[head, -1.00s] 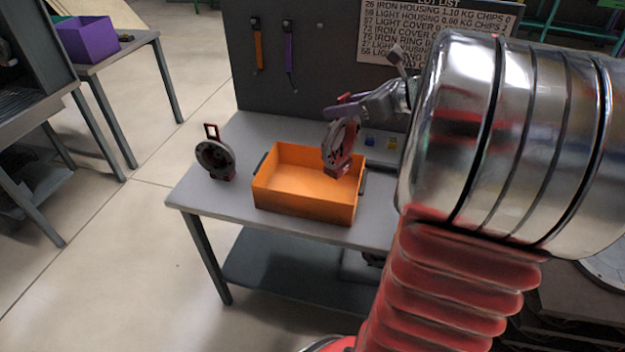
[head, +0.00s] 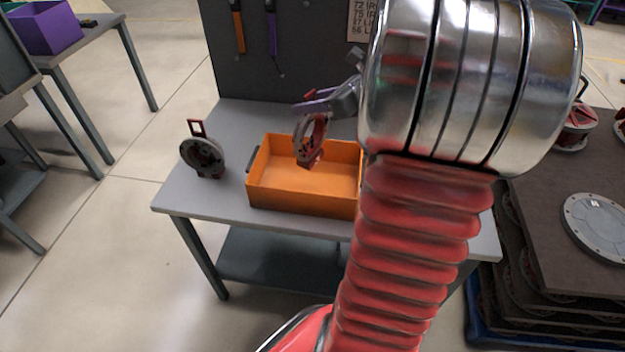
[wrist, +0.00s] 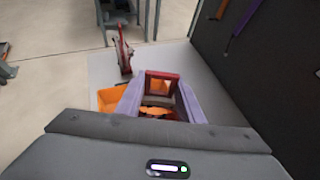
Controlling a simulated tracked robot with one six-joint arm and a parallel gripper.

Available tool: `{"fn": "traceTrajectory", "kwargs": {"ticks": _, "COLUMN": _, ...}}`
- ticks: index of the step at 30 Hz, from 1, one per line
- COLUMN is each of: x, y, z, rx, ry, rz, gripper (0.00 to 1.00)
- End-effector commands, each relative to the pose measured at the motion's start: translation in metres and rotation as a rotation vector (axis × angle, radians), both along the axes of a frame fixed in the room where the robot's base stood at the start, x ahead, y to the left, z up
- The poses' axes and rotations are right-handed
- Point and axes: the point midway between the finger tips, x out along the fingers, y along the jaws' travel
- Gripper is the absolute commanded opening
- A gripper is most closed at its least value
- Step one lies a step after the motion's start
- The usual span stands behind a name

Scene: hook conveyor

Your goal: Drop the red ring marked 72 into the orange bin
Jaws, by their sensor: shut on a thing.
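My gripper (head: 322,101) is shut on a dark red ring (head: 311,140), which hangs over the back part of the orange bin (head: 300,206) in the head view. In the wrist view, the purple fingers close on the ring's red square handle (wrist: 162,84). Its lower part is mostly hidden by the fingers and housing. No number is readable on the ring. The bin stands on a grey table; its right side is hidden behind my arm. Part of it shows in the wrist view (wrist: 110,98).
A similar ring (head: 203,156) with a red handle stands upright on the table (head: 180,200), left of the bin. A dark pegboard (head: 300,60) with hanging tools rises behind. A stack with round parts is at right. A purple bin (head: 45,27) sits on another table.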

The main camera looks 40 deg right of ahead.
Motion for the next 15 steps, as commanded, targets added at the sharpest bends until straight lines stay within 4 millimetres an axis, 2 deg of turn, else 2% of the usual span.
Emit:
{"fn": "traceTrajectory", "kwargs": {"ticks": 7, "x": -0.002, "y": -0.003, "z": -0.003, "rx": 0.000, "ry": -0.002, "rz": -0.008, "gripper": 0.00}}
{"fn": "traceTrajectory", "kwargs": {"ticks": 15, "x": -0.002, "y": -0.004, "z": -0.023, "rx": 0.001, "ry": -0.002, "rz": -0.009, "gripper": 0.00}}
